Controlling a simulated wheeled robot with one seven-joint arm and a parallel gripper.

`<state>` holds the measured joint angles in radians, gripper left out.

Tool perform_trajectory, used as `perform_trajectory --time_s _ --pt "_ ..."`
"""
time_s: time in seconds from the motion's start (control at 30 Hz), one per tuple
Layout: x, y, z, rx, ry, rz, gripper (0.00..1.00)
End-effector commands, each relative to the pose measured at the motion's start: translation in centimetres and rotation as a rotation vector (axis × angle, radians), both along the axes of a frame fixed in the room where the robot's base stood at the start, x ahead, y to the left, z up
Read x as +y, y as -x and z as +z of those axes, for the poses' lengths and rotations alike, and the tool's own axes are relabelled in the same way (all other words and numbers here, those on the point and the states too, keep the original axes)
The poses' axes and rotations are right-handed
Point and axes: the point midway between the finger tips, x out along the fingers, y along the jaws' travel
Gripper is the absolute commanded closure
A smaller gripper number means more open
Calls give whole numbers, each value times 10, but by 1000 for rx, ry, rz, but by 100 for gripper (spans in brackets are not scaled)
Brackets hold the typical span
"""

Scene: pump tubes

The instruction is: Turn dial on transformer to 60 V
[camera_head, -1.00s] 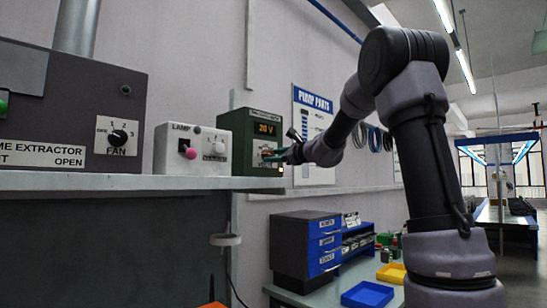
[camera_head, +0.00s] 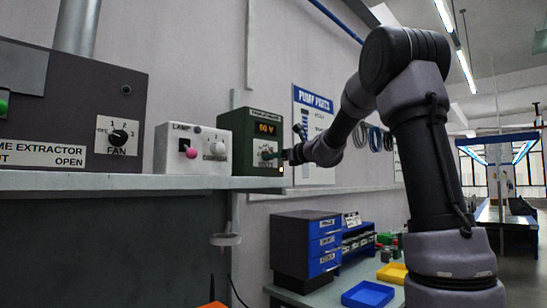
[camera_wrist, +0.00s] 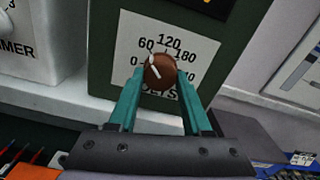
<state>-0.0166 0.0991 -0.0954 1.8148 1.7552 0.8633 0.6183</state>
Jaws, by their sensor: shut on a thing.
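The transformer (camera_head: 236,143) is a dark green box on the shelf's right end. Its display (camera_head: 265,128) reads 60 V in the head view. In the wrist view its white dial plate (camera_wrist: 124,52) shows 0, 60, 120, 180 and VOLTS. The brown dial (camera_wrist: 161,70) has a white pointer aimed up and left, toward the 60 mark. My gripper (camera_wrist: 160,88) has its green fingers on either side of the dial, shut on it. In the head view my gripper (camera_head: 272,155) reaches the transformer's front from the right, and the dial is mostly hidden there.
The lamp and dimmer box (camera_head: 172,158) stands just left of the transformer on the shelf (camera_head: 120,183). A fume extractor panel (camera_head: 60,120) with a fan knob is farther left. Below are blue drawers (camera_head: 322,240) and a blue tray (camera_head: 368,294) on a bench.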

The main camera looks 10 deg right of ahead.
Motion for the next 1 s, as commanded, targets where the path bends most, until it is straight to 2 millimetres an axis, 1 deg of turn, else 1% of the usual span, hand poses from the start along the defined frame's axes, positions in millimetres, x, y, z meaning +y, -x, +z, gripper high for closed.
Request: perform_trajectory --time_s 0.27,0.3,0.37,0.67,0.77,0.87,1.0 --pt "0 0 -1 2 2 -1 100" --pt "0 0 -2 2 2 -1 43" --pt "0 0 -1 2 1 0 21" --pt "0 0 0 1 1 0 21" --pt "-3 4 0 0 1 -1 21" --pt "-11 16 1 -1 0 -3 21" --pt "-27 39 1 -1 0 -4 21"
